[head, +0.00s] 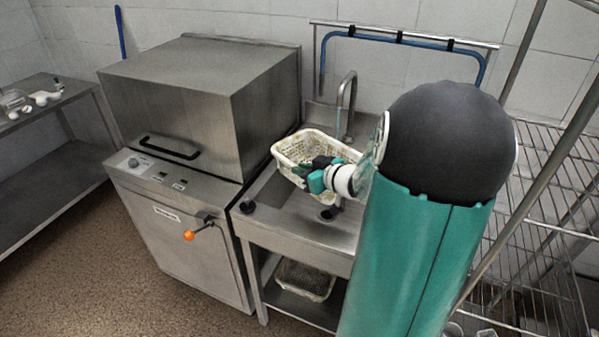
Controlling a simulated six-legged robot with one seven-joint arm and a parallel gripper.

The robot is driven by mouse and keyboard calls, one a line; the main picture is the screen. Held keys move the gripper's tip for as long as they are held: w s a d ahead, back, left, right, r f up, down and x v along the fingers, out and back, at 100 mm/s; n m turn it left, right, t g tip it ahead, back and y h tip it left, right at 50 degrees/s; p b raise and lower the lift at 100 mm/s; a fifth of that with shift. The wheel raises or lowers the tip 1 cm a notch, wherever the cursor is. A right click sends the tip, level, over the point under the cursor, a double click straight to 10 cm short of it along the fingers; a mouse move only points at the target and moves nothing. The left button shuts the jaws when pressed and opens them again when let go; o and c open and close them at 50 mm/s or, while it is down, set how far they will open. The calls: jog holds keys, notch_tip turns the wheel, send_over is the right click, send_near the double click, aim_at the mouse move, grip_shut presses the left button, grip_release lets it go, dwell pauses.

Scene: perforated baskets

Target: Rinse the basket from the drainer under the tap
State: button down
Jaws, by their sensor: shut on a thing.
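A cream perforated basket (295,150) is over the sink area, left of and below the curved metal tap (346,97). My gripper (318,172) is at the basket's front right side and shut on it. The basket looks a little tilted. My wrist hides its right front part, and I cannot tell its exact height over the sink. No running water can be made out. The sink counter (290,222) is stainless steel, and my arm covers its right part.
Another basket (306,279) sits on the shelf under the sink. A wire rack (545,200) is at right. A blue hose (400,40) hangs on the back wall rail.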

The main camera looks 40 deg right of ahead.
jog(key=shift+w+d+f, duration=0.15)
jog(key=shift+w+d, duration=0.2)
jog(key=shift+d, duration=0.05)
jog(key=shift+w+d+f, duration=0.15)
jog(key=shift+w+d, duration=0.1)
jog(key=shift+d, duration=0.3)
jog(key=shift+w+d+f, duration=0.2)
jog(key=shift+w+d, duration=0.1)
jog(key=shift+d, duration=0.25)
jog(key=shift+w+d+f, duration=0.15)
jog(key=shift+w+d, duration=0.1)
jog(key=shift+d, duration=0.3)
jog(key=shift+w+d, duration=0.5)
jog(key=shift+d, duration=0.4)
jog(key=shift+w+d, duration=0.45)
jog(key=shift+d, duration=0.5)
jog(key=shift+w+d, duration=0.5)
jog(key=shift+d, duration=0.4)
dwell(3.2)
